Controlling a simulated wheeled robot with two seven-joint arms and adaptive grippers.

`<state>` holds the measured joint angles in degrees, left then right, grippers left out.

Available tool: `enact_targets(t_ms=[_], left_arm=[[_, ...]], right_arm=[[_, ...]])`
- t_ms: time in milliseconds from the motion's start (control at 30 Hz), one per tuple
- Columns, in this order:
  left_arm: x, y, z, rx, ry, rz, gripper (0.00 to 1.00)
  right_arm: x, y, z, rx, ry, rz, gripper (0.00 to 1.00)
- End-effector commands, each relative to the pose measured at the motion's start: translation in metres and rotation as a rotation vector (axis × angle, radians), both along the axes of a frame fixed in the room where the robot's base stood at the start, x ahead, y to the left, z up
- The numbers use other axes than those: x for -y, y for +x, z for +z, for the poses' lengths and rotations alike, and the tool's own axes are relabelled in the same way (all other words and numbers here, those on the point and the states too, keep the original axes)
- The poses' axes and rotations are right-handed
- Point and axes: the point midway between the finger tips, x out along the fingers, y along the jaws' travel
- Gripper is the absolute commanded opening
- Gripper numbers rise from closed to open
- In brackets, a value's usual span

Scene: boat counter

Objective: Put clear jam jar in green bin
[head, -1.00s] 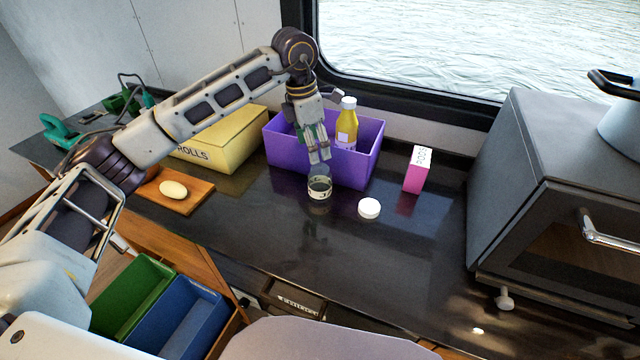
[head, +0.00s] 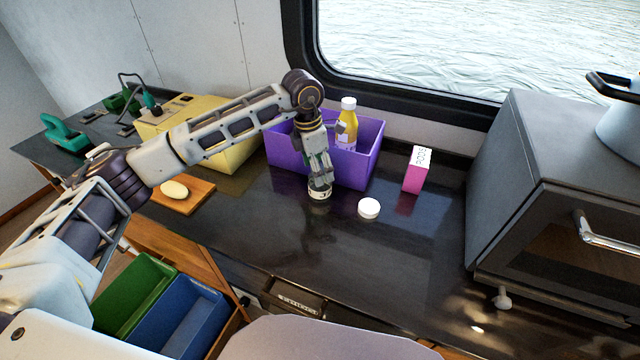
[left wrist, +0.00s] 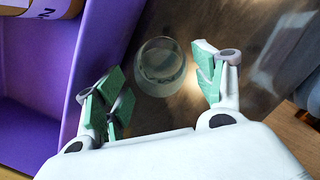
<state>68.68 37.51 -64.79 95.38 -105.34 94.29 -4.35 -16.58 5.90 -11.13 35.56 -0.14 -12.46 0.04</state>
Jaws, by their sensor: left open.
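The clear jam jar (head: 320,191) stands upright on the dark counter in front of the purple bin, with a pale label band. In the left wrist view the jar (left wrist: 161,68) shows between the spread fingers, a little beyond their tips. My left gripper (head: 319,178) is open right above the jar, its fingers at the jar's upper part; in the left wrist view the gripper (left wrist: 160,90) has green pads. I cannot tell whether they touch the glass. The green bin (head: 135,292) is low at the left, beside a blue bin (head: 182,318). My right gripper is not in view.
The purple bin (head: 362,170) holding a yellow bottle (head: 347,128) is close behind the gripper. A white lid (head: 369,208) lies right of the jar, near a pink box (head: 416,170). A yellow box (head: 228,158) and a board with soap (head: 174,190) are left. The front counter is clear.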

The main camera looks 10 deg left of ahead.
Motion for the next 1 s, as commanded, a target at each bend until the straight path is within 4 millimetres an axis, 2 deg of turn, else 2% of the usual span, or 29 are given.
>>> enact_targets(t_ms=[233,633,1000], left_arm=[[0.001,0.0,-0.008,-0.001,0.0,0.0,0.69],[0.005,0.002,-0.047,-0.002,0.0,0.0,0.69],[0.006,0.003,-0.052,0.0,0.0,0.0,0.69]], right_arm=[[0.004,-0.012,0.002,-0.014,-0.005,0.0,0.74],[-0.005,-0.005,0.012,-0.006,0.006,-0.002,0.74],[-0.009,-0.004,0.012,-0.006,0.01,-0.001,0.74]])
